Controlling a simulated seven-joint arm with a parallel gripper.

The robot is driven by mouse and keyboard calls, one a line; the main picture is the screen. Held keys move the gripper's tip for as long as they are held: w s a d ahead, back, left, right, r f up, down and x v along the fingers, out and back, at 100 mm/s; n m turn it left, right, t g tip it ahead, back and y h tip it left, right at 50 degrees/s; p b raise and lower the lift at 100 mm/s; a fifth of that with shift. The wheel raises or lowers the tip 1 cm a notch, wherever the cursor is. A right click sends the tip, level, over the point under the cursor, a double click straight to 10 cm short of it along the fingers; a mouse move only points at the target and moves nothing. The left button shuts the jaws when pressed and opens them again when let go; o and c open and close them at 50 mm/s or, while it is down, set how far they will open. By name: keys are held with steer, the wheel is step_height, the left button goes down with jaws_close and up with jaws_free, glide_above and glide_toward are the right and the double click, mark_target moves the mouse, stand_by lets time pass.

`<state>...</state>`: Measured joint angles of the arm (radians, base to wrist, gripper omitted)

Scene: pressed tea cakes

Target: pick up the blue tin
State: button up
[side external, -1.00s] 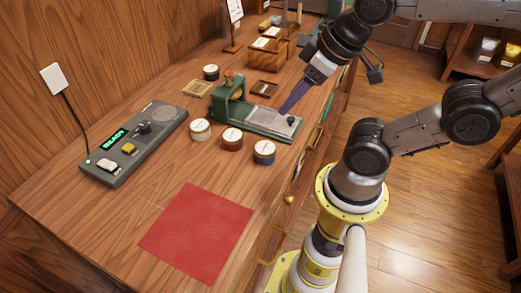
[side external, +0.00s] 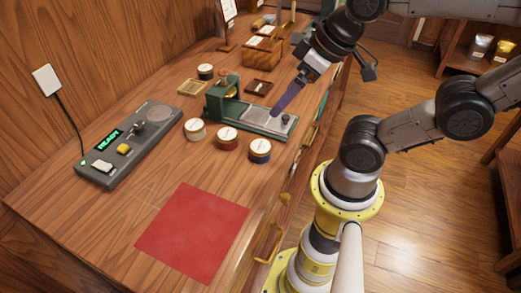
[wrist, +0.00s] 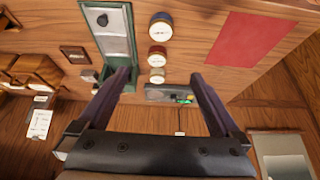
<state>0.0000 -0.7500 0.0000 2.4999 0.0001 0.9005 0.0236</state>
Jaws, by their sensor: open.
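The blue tin (side external: 260,151) stands upright on the wooden counter, its pale labelled lid up, at the near end of a row of three tins. In the wrist view the blue tin (wrist: 161,27) is at the top centre, ahead of the fingers. The red tin (side external: 227,139) is beside it, then a cream-lidded tin (side external: 195,129). My gripper (side external: 275,114) points down and overlaps the green press's plate in the side view, away from the blue tin. In the wrist view my gripper (wrist: 160,76) has its fingers wide apart with nothing held.
The green press (side external: 250,118) stands right behind the tins. A dark tin (side external: 205,71), wooden trays (side external: 258,87) and a wooden box (side external: 263,52) are farther back. A grey control panel (side external: 130,146) lies left. A red mat (side external: 193,232) lies clear in front.

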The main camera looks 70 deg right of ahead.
steer(key=m, duration=0.3)
steer(key=m+g, duration=0.6)
steer(key=m, duration=0.5)
glide_above(260, 144)
step_height(260, 144, down, 5)
step_height(260, 144, down, 13)
steer(key=shift+s+r, duration=0.15)
steer(key=shift+r, duration=0.05)
steer(key=c, duration=1.4)
steer(key=shift+r, duration=0.15)
